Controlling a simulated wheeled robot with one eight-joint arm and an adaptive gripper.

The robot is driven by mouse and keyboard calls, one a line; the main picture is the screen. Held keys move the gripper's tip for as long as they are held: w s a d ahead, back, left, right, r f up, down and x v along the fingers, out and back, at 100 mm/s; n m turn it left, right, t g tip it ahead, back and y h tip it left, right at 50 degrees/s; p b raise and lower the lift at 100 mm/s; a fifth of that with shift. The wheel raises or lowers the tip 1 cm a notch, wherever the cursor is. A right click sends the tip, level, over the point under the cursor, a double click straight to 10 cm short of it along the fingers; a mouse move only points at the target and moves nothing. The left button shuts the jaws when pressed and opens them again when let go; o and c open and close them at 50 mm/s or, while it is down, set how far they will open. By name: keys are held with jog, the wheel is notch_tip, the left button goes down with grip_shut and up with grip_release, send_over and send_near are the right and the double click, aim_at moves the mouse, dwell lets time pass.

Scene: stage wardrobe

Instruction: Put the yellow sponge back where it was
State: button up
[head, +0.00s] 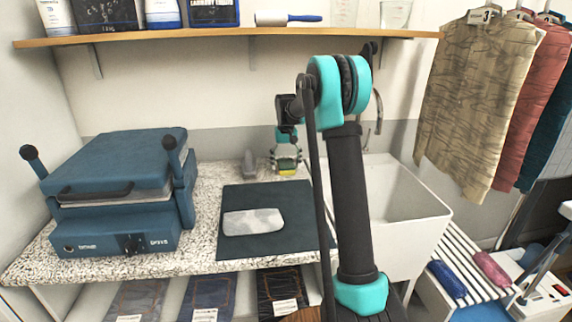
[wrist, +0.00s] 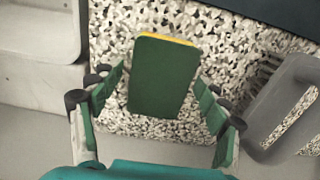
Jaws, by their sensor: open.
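The sponge (wrist: 163,78) lies on the speckled counter, its dark green face toward the wrist camera and a thin yellow edge at its far end. In the head view the yellow sponge (head: 287,164) is at the back of the counter, beside the sink, partly hidden by my gripper. My gripper (head: 287,155) is open and points down over it. In the wrist view my gripper (wrist: 160,88) has one finger on each side of the sponge, with counter showing between the sponge and each finger.
A grey brush (wrist: 288,108) stands close on the right in the wrist view; it also shows in the head view (head: 249,163). A dark mat (head: 235,195) with a pale patterned pad (head: 253,222) lies in front. The white sink (head: 395,205) is right, a blue press (head: 115,190) left.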

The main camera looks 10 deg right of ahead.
aim_at(286, 163)
jog(key=shift+r, duration=0.1)
notch_tip(286, 163, up, 12)
dwell(0.5)
